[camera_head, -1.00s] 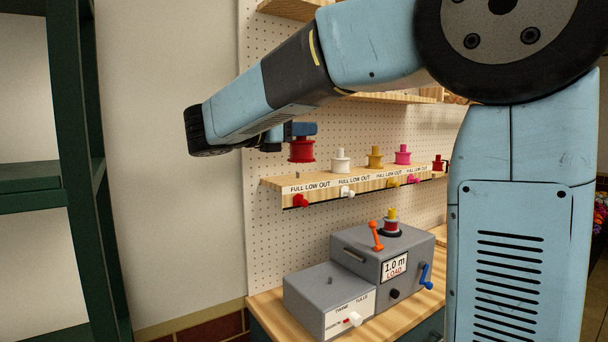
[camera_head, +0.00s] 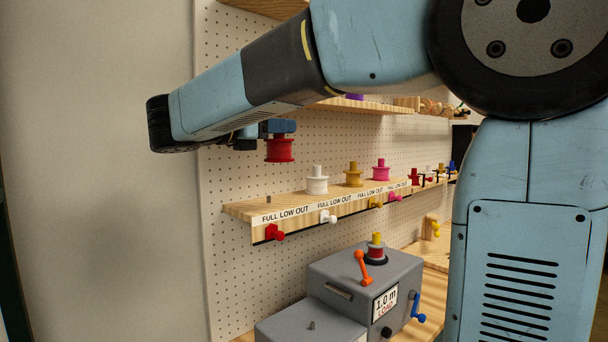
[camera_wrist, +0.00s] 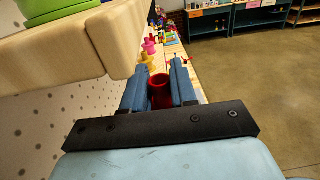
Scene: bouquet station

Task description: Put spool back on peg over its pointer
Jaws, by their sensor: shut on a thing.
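My gripper (camera_head: 278,128) is shut on a red spool (camera_head: 279,149) and holds it upright in the air above the left end of the wooden spool shelf. The wrist view shows the red spool (camera_wrist: 160,92) between the two blue fingers (camera_wrist: 158,88). An empty peg (camera_head: 268,199) stands on the shelf (camera_head: 240,209) below the spool and slightly to its left in the picture. The red pointer (camera_head: 274,233) is on the shelf's front edge, under that peg. The label strip (camera_head: 335,202) reads FULL LOW OUT for each place.
White (camera_head: 317,181), yellow (camera_head: 353,175) and pink (camera_head: 381,170) spools stand on the shelf to the right. A grey machine (camera_head: 340,277) with an orange lever stands below. A pegboard (camera_head: 225,140) is behind, and another wooden shelf (camera_head: 370,105) is above.

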